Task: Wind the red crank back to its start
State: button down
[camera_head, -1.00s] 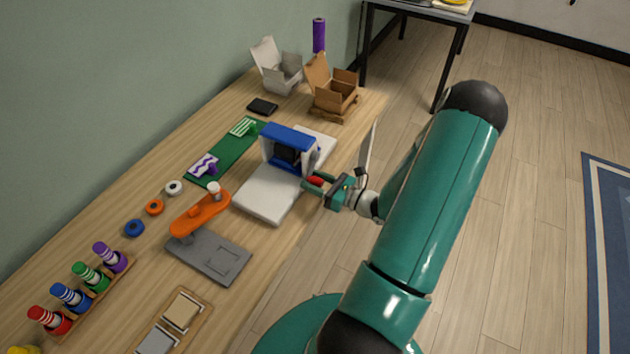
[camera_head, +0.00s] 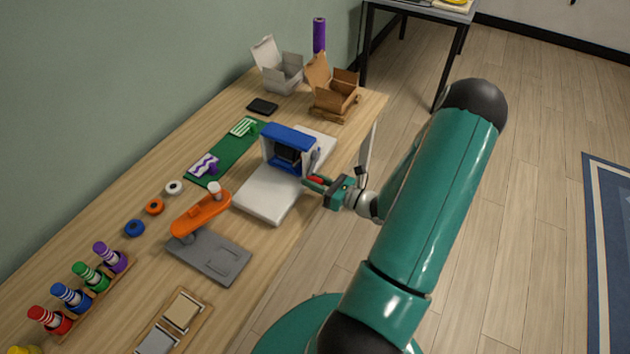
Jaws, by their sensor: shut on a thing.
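The red crank (camera_head: 316,179) is on the right side of a machine with a blue top (camera_head: 289,136) and a dark middle, which stands on a white base (camera_head: 262,196). Only a small red part of the crank shows between my fingers. My gripper (camera_head: 317,182) is shut on the crank, reaching in from the right at the table's edge. The fingers hide most of the crank, so its exact angle cannot be told.
An orange press on a grey plate (camera_head: 215,262) stands in front of the machine. A green mat (camera_head: 228,151) lies behind it to the left. Open white (camera_head: 278,75) and brown (camera_head: 333,97) boxes stand at the back.

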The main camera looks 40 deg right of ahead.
aim_at(317, 155)
jog(key=r+m, duration=0.1)
jog(key=a+m, duration=0.1)
jog(key=m, duration=0.1)
jog(key=r+m, duration=0.1)
jog(key=shift+s+a+r+m, duration=0.15)
jog(key=shift+s+r+m, duration=0.1)
jog(key=shift+r+m, duration=0.1)
jog(key=r+m, duration=0.1)
jog(key=m, duration=0.2)
jog(key=r+m, duration=0.2)
jog(key=m, duration=0.1)
jog(key=r+m, duration=0.2)
jog(key=m, duration=0.1)
jog(key=shift+w+d+r+m, duration=0.15)
jog(key=shift+d+r+m, duration=0.1)
jog(key=shift+d+m, duration=0.1)
jog(key=shift+w+d+r+m, duration=0.1)
jog(key=shift+d+r+m, duration=0.3)
jog(key=shift+m, duration=0.6)
jog(key=shift+w+d+r+m, duration=0.1)
jog(key=shift+d+r+m, duration=0.3)
jog(key=shift+m, duration=0.6)
jog(key=c, duration=1.2)
grip_release()
